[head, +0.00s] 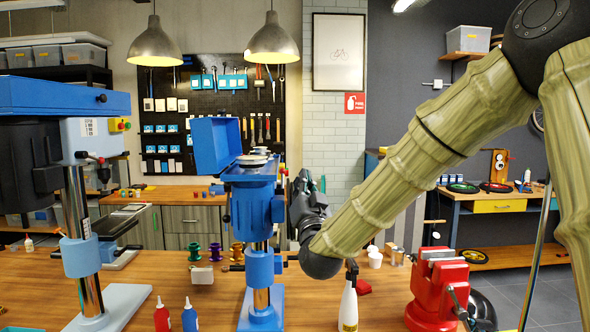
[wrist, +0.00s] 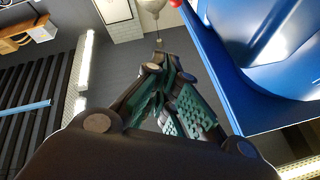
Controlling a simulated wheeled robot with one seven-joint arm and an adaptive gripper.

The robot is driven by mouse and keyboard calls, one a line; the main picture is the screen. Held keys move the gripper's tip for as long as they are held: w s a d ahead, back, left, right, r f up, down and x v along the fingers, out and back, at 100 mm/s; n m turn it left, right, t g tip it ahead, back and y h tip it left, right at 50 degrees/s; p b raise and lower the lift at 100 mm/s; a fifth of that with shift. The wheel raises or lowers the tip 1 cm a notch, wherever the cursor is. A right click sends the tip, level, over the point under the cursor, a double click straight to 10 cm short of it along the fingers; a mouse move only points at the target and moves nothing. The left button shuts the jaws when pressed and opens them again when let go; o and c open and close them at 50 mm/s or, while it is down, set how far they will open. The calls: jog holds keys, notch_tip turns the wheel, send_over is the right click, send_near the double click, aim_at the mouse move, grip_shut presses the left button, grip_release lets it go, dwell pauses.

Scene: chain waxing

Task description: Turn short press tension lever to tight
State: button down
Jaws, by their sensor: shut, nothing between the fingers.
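The short press (head: 252,200) is the blue machine in the middle of the wooden bench, with its blue box-shaped cover (head: 211,145) raised at the top left. Its blue housing (wrist: 240,90) fills the right side of the wrist view. My gripper (head: 303,180) is just right of the press head, dark and partly hidden behind my forearm. In the wrist view my gripper (wrist: 160,60) has its fingers together, empty, beside the blue housing. A small red tip (wrist: 176,3) shows at the top edge there; I cannot tell whether it is the tension lever.
A taller blue press (head: 75,200) stands at the left. A red vise (head: 437,290) is at the bench's right. A white bottle (head: 348,305), red bottle (head: 162,316) and blue bottle (head: 190,318) stand near the front. Several spools (head: 215,252) sit left of the short press.

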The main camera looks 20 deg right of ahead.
notch_tip(320, 180, up, 5)
jog(key=p, duration=0.5)
send_over(282, 181)
jog(key=s+d, duration=0.3)
jog(key=s, duration=0.2)
jog(key=shift+w+a+f+p, duration=0.25)
jog(key=shift+w+f+p, duration=0.15)
jog(key=shift+w+f, duration=0.45)
jog(key=shift+w+a+f+p, duration=0.25)
jog(key=shift+w+f+p, duration=0.15)
jog(key=shift+w+f, duration=0.4)
jog(key=shift+w, duration=0.1)
jog(key=shift+w+a+r, duration=0.1)
jog(key=shift+w+a, duration=0.05)
jog(key=shift+w, duration=0.05)
